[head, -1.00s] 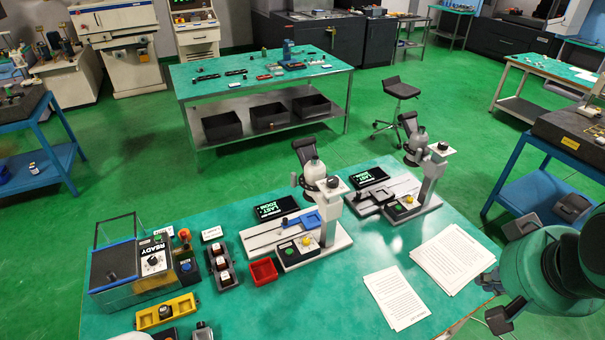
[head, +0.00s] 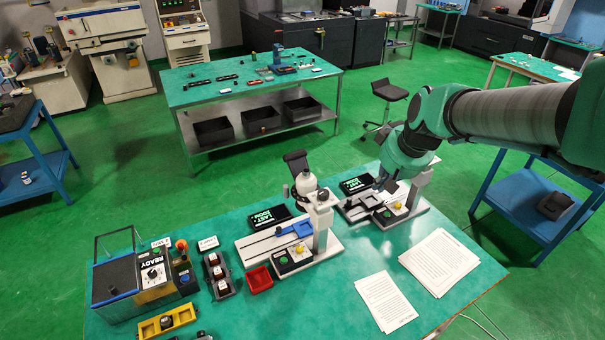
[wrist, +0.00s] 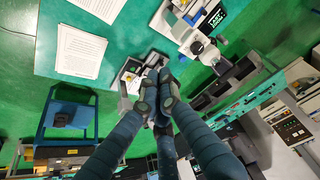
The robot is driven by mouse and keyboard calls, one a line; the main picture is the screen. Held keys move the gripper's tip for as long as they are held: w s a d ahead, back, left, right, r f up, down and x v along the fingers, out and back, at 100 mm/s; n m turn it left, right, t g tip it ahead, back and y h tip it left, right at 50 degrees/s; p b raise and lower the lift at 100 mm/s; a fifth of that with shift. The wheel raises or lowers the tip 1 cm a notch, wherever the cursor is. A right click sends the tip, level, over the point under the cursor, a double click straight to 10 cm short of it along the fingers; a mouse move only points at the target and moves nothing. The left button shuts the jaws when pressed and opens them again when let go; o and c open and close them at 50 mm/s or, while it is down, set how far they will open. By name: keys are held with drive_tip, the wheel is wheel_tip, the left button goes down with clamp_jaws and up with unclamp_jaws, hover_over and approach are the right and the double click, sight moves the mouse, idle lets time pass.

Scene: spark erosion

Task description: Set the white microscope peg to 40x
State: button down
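Two microscopes with pale columns stand on the green bench. The left one (head: 319,215) has a blue stage, a white rounded head (head: 306,183) and a dark knob (head: 323,194) on top of its column. It also shows in the wrist view (wrist: 202,47). The right one (head: 423,180) has a dark stage, and my arm hides its head and top. I cannot tell which is meant by the white one, and no 40x mark is readable. My gripper (head: 385,183) is over the right microscope. In the wrist view the fingers (wrist: 155,84) overlap it, and their gap is unclear.
Small dark screens (head: 270,217) stand behind the microscopes. Paper sheets (head: 386,301) lie at the front right, with bare bench around them. A red tray (head: 258,280), a switch box (head: 218,275) and a clear-sided machine (head: 140,275) stand left.

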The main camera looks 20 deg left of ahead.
drive_tip(key=w+a+f+n+p, duration=0.1)
drive_tip(key=w+a+f, duration=0.3)
drive_tip(key=a, duration=0.4)
drive_tip(key=w+a+f+n+g+p, duration=0.1)
drive_tip(key=w+a+f+n+p, duration=0.1)
drive_tip(key=a+f, duration=0.5)
drive_tip(key=w+a+f+n+y+p, duration=0.1)
drive_tip(key=w+a+f+p, duration=0.2)
drive_tip(key=a, duration=0.6)
drive_tip(key=w+f, duration=0.2)
drive_tip(key=w, duration=0.1)
drive_tip(key=shift+f+n+g, duration=0.25)
drive_tip(key=shift+n+g, duration=0.05)
drive_tip(key=shift+f, duration=0.1)
drive_tip(key=w+a+f+p, duration=0.2)
drive_tip(key=w+a+f, duration=0.2)
drive_tip(key=f, duration=0.5)
drive_tip(key=shift+w+a+p, duration=0.2)
drive_tip(key=shift+a+p, duration=0.15)
drive_tip(key=shift+a, duration=0.75)
drive_tip(key=shift+a+f+b, duration=0.1)
drive_tip(key=shift+b, duration=0.2)
